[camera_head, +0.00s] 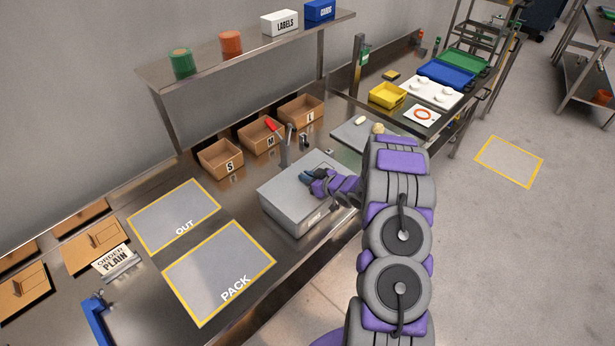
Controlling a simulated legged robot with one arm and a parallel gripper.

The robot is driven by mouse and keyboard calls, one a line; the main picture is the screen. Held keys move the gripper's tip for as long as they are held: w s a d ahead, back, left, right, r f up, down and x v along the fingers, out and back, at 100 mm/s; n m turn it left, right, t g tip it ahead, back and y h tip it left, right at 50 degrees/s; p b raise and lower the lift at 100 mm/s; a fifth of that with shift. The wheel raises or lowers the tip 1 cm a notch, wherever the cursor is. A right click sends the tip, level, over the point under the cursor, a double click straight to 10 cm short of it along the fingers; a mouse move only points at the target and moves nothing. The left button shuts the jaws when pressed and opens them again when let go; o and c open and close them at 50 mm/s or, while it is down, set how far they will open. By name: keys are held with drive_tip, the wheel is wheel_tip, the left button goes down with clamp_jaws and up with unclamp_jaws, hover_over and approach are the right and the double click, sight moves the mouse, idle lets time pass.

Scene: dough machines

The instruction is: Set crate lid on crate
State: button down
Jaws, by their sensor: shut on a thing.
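A grey box (281,206), which I take to be the crate, stands on the steel counter right of the PACK area. A flat grey panel (287,186), seemingly the crate lid, covers its top. My gripper (308,175) is low over the middle of this panel, shut on a part of it that the fingers hide. The lid looks level and lined up with the box, but I cannot tell whether it rests fully on the rim.
Outlined OUT (175,212) and PACK (215,270) areas are empty. Small bins marked S (219,163), M (262,142) and L (303,115) stand behind. A thin post (283,147) rises behind the box. A shelf (220,62) overhangs the counter.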

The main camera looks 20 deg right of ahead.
drive_tip(key=shift+f, duration=0.55)
idle(0.4)
drive_tip(key=c, duration=1.1)
unclamp_jaws()
drive_tip(key=shift+o, duration=0.2)
drive_tip(key=v, duration=1.7)
drive_tip(key=shift+p, duration=0.3)
drive_tip(key=shift+d, duration=0.2)
